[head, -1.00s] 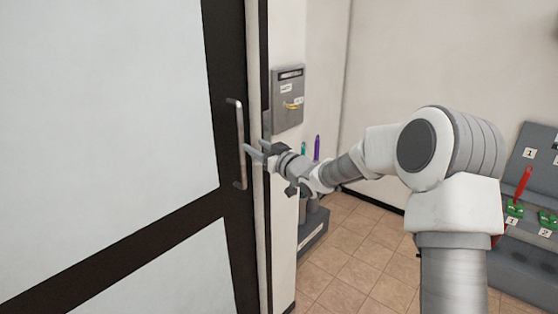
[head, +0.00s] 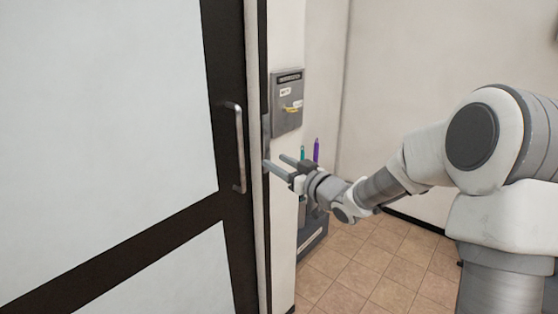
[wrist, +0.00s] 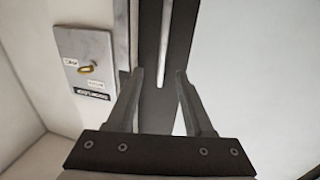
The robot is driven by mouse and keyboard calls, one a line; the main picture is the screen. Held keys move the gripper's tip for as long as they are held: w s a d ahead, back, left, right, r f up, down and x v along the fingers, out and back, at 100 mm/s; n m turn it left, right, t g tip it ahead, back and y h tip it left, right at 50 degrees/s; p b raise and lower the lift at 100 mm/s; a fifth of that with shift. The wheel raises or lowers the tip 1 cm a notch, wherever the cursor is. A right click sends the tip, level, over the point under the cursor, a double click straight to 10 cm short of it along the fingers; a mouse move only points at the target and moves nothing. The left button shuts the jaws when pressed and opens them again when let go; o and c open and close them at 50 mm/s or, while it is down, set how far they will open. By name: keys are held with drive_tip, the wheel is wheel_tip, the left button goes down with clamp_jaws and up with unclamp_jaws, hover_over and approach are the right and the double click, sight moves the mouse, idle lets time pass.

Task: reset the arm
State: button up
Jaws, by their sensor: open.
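My gripper (head: 280,164) is open and empty in the head view, beside the door frame and to the right of the door handle. Its two fingers point left toward the door, apart from the handle in the picture. In the wrist view my gripper (wrist: 158,75) shows both fingers spread, with the dark door frame between and beyond them. My arm reaches in from the right side of the head view, bent at the elbow.
A dark-framed door (head: 110,110) with pale panels and a metal handle (head: 239,150) fills the left. A grey switch box (head: 287,103) with a yellow knob is on the wall; the wrist view also shows it (wrist: 84,62). A grey stand (head: 312,235) holds teal and purple items. Tiled floor (head: 375,265) is clear.

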drive_tip(key=s+d+r+m+g+h+p, duration=0.1)
drive_tip(key=s+d+r+m+h, duration=0.15)
drive_tip(key=s+d+h, duration=0.4)
drive_tip(key=s+d+r+m+g+h+p, duration=0.2)
drive_tip(key=s+d+r+h, duration=0.1)
drive_tip(key=s+d+h, duration=0.4)
drive_tip(key=s+f+m+g+y, duration=0.1)
drive_tip(key=s+g, duration=0.1)
drive_tip(key=s, duration=1)
drive_tip(key=s+f+m+g+y+p, duration=0.1)
drive_tip(key=s+m+g, duration=0.1)
drive_tip(key=s, duration=1)
drive_tip(key=shift+a+f+g, duration=0.15)
drive_tip(key=shift+a+g, duration=0.05)
drive_tip(key=shift+g, duration=0.6)
